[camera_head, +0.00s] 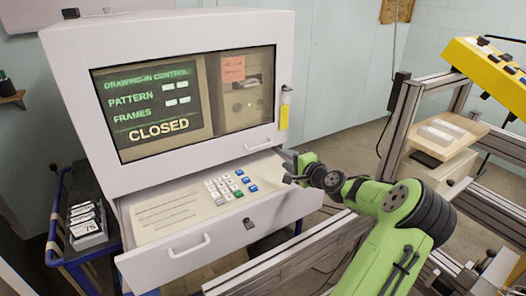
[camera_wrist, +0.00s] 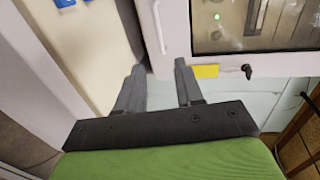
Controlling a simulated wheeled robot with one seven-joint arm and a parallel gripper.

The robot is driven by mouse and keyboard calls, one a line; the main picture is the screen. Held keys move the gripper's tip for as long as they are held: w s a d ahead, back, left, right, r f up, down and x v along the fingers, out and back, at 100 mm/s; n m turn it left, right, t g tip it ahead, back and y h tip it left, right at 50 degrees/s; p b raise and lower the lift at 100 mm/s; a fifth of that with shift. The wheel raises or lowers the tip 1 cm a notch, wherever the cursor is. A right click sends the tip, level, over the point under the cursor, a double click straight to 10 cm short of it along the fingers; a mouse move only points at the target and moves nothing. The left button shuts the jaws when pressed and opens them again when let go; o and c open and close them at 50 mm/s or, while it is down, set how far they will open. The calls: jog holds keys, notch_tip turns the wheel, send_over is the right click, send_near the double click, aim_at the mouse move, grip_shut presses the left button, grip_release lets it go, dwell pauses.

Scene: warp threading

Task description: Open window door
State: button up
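The window door (camera_head: 247,95) is the glazed panel at the right of the white cabinet's front, beside the green-lettered display. It looks shut. Its small white bar handle (camera_head: 260,143) runs along the lower edge. In the wrist view, the window door (camera_wrist: 280,22) is at the upper right and its handle (camera_wrist: 158,27) stands ahead of the fingers. My gripper (camera_wrist: 157,68) is open, with an empty gap between the fingers and the handle apart from them. In the head view my gripper (camera_head: 288,163) is near the cabinet's lower right corner; its fingers are hard to make out.
A pulled-out drawer (camera_head: 170,218) with a keypad (camera_head: 229,186) juts out below the window, close to my gripper. A yellow tag (camera_head: 283,117) hangs on the cabinet's right edge. Metal frame rails (camera_head: 400,125) stand at the right.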

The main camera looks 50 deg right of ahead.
aim_at(262, 146)
jog(key=b+x, duration=0.2)
jog(key=x, duration=1.3)
jog(key=shift+w+a, duration=0.1)
jog(key=shift+w, duration=0.2)
grip_shut()
dwell(0.5)
